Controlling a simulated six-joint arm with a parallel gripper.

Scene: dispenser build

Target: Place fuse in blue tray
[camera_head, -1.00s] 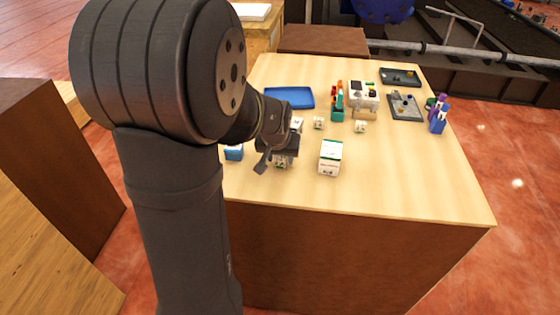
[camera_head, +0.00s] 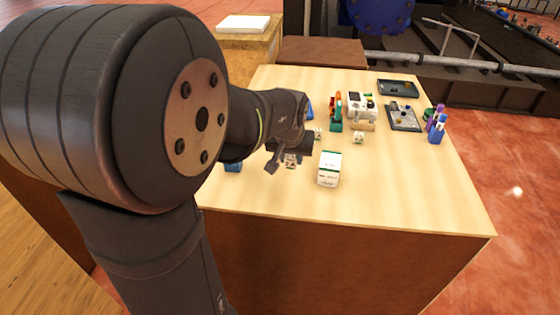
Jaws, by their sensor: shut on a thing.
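My gripper (camera_head: 281,161) is over the near left part of the table. It is shut on a small white block with dark green marks (camera_head: 291,161), which appears to be the fuse. The gripper partly covers the block, and I cannot tell its height above the table.
A white box with a green stripe (camera_head: 329,169) stands right of my gripper. Similar small white blocks (camera_head: 318,133) (camera_head: 358,138) lie behind it. A teal-and-orange holder (camera_head: 336,113), a white device (camera_head: 361,107), dark trays (camera_head: 404,117) and a blue holder (camera_head: 437,133) stand further back. The front right is clear.

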